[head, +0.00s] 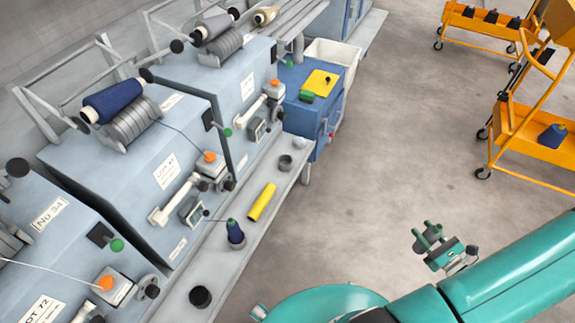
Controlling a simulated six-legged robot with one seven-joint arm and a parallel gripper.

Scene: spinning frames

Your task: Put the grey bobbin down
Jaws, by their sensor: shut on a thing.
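My gripper (430,233) is at the lower right, over the open floor and clear of the machines and carts. Its jaws are shut on a small dark grey thing (432,238), which looks like the grey bobbin. Green parts of the gripper cover much of it, so its full shape and tilt are hard to tell. I cannot tell its exact height above the floor.
A long ledge (226,262) fronts the machines, bearing a blue bobbin (235,232), a yellow tube (262,202) and dark cups (200,297). A blue cabinet (300,110) stands beyond. An orange cart (530,150) at right holds a blue bobbin. The floor between is clear.

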